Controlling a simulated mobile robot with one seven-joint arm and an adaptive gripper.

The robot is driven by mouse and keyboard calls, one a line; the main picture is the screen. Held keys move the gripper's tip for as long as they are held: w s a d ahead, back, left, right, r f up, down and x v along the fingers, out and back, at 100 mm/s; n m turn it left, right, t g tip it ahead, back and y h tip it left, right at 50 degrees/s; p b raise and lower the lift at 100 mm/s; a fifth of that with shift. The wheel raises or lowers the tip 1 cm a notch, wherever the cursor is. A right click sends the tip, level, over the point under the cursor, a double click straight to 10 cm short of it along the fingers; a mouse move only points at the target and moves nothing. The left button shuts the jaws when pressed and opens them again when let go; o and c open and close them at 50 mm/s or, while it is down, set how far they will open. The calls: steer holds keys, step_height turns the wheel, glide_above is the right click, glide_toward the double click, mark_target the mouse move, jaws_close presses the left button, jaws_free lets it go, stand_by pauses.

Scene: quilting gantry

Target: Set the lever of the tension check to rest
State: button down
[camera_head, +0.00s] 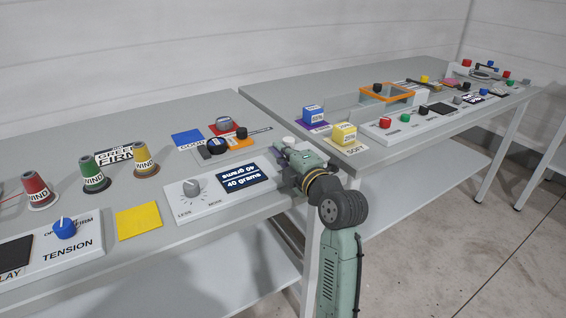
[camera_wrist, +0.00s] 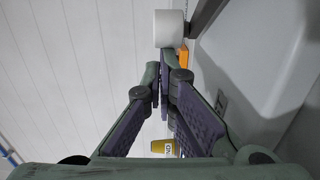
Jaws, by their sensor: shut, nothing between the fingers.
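A white round knob (camera_head: 289,142) shows just behind my gripper (camera_head: 284,152) at the back right of the near table. In the wrist view a white cylinder (camera_wrist: 169,28), likely the same knob, sits just beyond the closed fingertips (camera_wrist: 160,72), with a dark bar (camera_wrist: 204,18) beside it. This looks like the lever of the tension check, but its label is not readable. Contact with the fingers cannot be told. My gripper is shut and empty, and hides much of that corner. A white panel with a grey dial (camera_head: 192,188) and a display (camera_head: 242,178) reading 40 grams stands left of it.
Several thread spools (camera_head: 145,158) stand further left.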

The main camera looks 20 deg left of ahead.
steer(key=shift+w+a+b, duration=0.1)
steer(key=shift+w+b, duration=0.25)
steer(key=shift+b, duration=0.1)
steer(key=shift+a, duration=0.1)
stand_by(0.4)
